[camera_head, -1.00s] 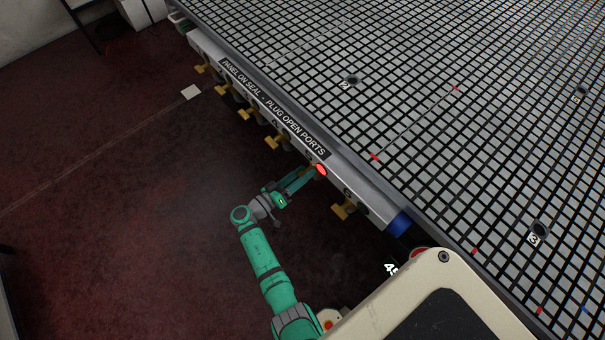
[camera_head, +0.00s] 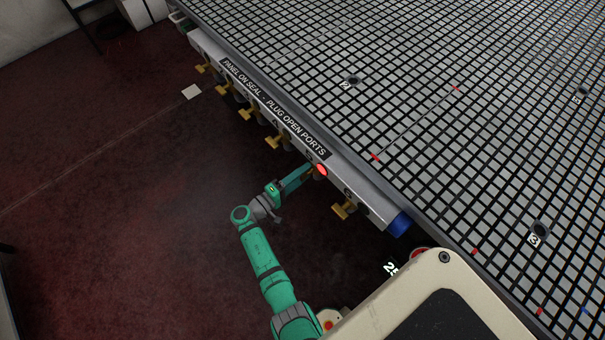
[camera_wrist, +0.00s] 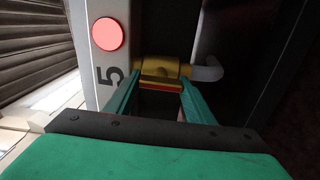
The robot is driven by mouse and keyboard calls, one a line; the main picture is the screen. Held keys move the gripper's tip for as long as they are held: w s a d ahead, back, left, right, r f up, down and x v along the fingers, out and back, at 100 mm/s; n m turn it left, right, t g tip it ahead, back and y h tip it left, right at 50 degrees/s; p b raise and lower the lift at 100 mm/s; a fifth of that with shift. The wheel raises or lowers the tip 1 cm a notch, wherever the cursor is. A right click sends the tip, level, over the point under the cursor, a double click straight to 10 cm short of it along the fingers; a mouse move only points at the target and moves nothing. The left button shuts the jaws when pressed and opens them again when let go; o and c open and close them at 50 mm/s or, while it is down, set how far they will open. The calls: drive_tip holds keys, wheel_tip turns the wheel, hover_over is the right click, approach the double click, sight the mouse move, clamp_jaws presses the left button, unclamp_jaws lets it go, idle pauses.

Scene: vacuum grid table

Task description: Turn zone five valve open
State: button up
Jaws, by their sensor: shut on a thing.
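The zone five valve (camera_wrist: 160,70) is a yellow handle under the rail, beside a black "5" in the wrist view. A grey curved pipe (camera_wrist: 207,70) runs right from it. My gripper (camera_wrist: 162,92) has its two green fingers on either side of the yellow handle, shut on it. In the head view my gripper (camera_head: 306,174) reaches the table's front rail, and its fingers hide most of the valve there. A lit red lamp (camera_wrist: 108,34) sits above the "5"; it also shows in the head view (camera_head: 322,171).
Several other yellow valves line the rail, one to the right (camera_head: 344,209) and one to the left (camera_head: 277,142). The gridded table (camera_head: 430,120) fills the upper right. A blue end cap (camera_head: 399,223) closes the rail. Open dark red floor (camera_head: 130,220) lies left of my arm.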

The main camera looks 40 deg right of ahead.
drive_tip(key=shift+n, duration=0.4)
drive_tip(key=o, duration=1.1)
drive_tip(key=shift+c, duration=0.2)
drive_tip(key=shift+a, duration=0.1)
drive_tip(key=a, duration=1)
drive_tip(key=shift+s+a, duration=0.35)
drive_tip(key=shift+s, duration=0.1)
drive_tip(key=shift+f, duration=0.1)
